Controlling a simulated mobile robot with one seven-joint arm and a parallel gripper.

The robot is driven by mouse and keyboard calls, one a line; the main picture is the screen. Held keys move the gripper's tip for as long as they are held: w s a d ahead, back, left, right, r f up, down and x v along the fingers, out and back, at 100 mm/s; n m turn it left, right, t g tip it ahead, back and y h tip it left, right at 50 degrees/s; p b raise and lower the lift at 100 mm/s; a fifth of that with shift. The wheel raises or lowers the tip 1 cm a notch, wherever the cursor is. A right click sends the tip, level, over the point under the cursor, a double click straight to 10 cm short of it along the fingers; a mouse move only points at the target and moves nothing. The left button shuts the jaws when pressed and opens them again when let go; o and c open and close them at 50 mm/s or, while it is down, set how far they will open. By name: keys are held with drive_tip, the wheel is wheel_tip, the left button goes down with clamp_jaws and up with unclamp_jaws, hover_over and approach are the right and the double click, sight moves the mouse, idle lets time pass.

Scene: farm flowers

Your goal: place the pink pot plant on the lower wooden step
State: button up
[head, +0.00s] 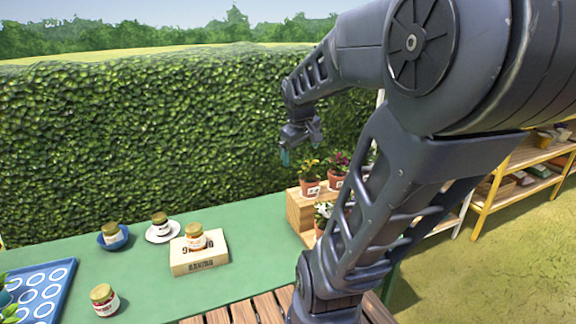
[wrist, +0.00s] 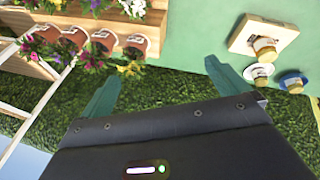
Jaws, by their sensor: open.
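A wooden stepped stand (head: 298,212) stands at the right end of the green table; it also shows upside down in the wrist view (wrist: 153,18). On its upper step, a plant with pink-red flowers in a terracotta pot (head: 338,182) is beside a yellow-flowered pot (head: 310,188). The wrist view shows a row of several pots there, with pink to purple flowers (wrist: 28,46) at the far left; which is the pink one is unclear. The lower step holds white flowers (head: 323,211) and others. My gripper (head: 301,148) is open and empty, above and beside the upper row, apart from it.
A box (head: 199,256) with a jar, a jar on a white saucer (head: 163,233), a jar on a blue dish (head: 113,238), a loose jar (head: 105,300) and a blue tray (head: 40,290) occupy the table's left part. A hedge (head: 150,140) stands behind. My arm hides the stand's right side.

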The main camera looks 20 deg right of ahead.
drive_tip(key=s+a+m+y, duration=0.2)
drive_tip(key=s+a+m, duration=0.1)
drive_tip(key=s+a, duration=0.4)
drive_tip(key=shift+s+a+t, duration=0.3)
drive_tip(key=shift+s+a, duration=0.05)
drive_tip(key=shift+s, duration=0.3)
idle(0.6)
